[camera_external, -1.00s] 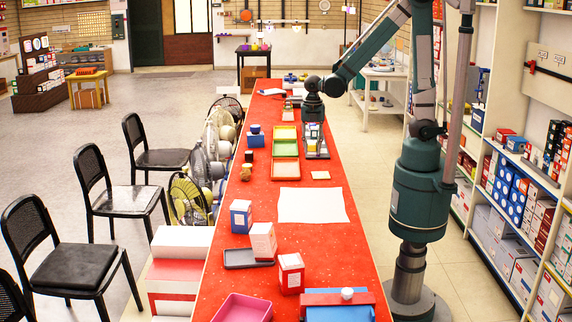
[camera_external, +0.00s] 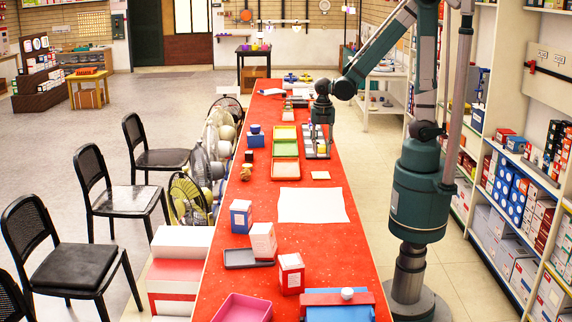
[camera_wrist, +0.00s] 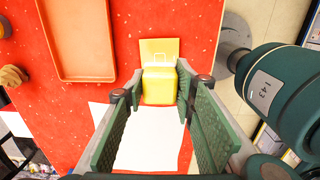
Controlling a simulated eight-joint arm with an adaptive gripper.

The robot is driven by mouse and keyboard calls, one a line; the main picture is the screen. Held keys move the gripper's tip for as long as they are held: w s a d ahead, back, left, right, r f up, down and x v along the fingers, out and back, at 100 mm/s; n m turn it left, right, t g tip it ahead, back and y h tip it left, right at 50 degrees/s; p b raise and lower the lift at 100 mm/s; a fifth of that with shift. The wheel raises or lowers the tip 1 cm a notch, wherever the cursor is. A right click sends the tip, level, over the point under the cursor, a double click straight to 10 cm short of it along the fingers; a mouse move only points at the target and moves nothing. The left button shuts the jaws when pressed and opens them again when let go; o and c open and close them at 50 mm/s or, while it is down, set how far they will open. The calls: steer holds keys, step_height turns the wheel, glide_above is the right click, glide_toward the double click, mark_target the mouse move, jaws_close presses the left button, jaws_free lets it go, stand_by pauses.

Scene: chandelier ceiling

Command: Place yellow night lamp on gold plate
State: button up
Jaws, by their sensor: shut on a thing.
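The yellow night lamp (camera_wrist: 159,86) is between the fingers of my gripper (camera_wrist: 160,90) in the wrist view. My gripper is shut on it, and its lower part is hard to make out. The gold plate (camera_wrist: 157,47) is a small flat square on the red table, seen just beyond the lamp in the wrist view. In the external view the plate (camera_external: 320,175) lies between the trays and the white sheet. There my gripper (camera_external: 322,145) is farther back than the plate, over the grey rack, and the lamp is mostly hidden.
Several shallow trays (camera_external: 286,169) stand in a row left of my gripper. A white sheet (camera_external: 312,205) lies in front of the plate. Several boxes (camera_external: 263,241) stand at the near end. The red table (camera_external: 345,255) is bare around the plate.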

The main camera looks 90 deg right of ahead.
steer(key=shift+f+b, duration=0.45)
steer(key=shift+f, duration=2.05)
steer(key=shift+f, duration=0.1)
steer(key=shift+f+b, duration=0.5)
steer(key=shift+f, duration=1.45)
steer(key=shift+f, duration=0.15)
steer(key=o, duration=0.9)
steer(key=shift+r+p, duration=1.25)
steer(key=shift+r, duration=4.9)
